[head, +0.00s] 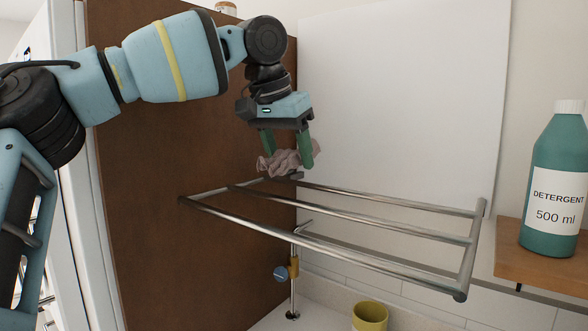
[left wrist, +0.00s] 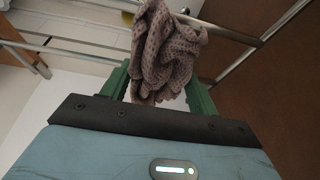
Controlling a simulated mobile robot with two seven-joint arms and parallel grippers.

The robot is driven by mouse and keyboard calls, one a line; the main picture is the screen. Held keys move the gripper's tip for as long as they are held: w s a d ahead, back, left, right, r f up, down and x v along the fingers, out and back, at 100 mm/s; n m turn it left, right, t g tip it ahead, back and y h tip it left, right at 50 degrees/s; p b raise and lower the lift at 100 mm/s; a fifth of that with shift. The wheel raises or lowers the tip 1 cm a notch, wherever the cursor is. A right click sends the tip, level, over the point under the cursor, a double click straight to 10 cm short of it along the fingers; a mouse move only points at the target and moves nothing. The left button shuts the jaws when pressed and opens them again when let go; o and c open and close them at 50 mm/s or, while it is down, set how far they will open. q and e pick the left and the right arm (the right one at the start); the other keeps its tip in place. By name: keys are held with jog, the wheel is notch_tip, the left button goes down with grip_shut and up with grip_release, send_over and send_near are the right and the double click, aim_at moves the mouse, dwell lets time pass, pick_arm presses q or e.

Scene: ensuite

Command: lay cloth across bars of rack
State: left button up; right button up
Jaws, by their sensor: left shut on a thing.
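A crumpled greyish-pink cloth (head: 281,163) hangs bunched from my left gripper (head: 286,150), whose green fingers are shut on it. In the left wrist view the waffle-textured cloth (left wrist: 167,50) bulges out between the fingers. The metal rack (head: 350,221) has several parallel bars and runs from beside the brown panel towards the right. The gripper and cloth are at the rack's far left end, by the back bar; I cannot tell whether the cloth touches it. The bars also show behind the cloth in the left wrist view (left wrist: 232,34). My right gripper is not in view.
A green detergent bottle (head: 555,185) stands on a wooden shelf (head: 540,269) at the right. A brown panel (head: 150,190) stands left of the rack. A yellow-green cup (head: 370,317) and a tap (head: 293,280) are below the bars. Most of the rack is bare.

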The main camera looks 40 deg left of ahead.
pick_arm(q)
jog(key=shift+w+a, duration=0.2)
jog(key=shift+w, duration=0.3)
jog(key=shift+w+a, duration=0.15)
jog(key=shift+w, duration=0.35)
jog(key=shift+w+a+f, duration=0.1)
jog(key=shift+w+a, duration=0.05)
jog(key=shift+w, duration=0.15)
jog(key=shift+f+p, duration=0.4)
jog(key=shift+f, duration=1.35)
jog(key=shift+f, duration=0.2)
jog(key=o, duration=1)
jog(key=shift+c, duration=0.2)
jog(key=shift+r, duration=0.15)
jog(key=v, duration=1.2)
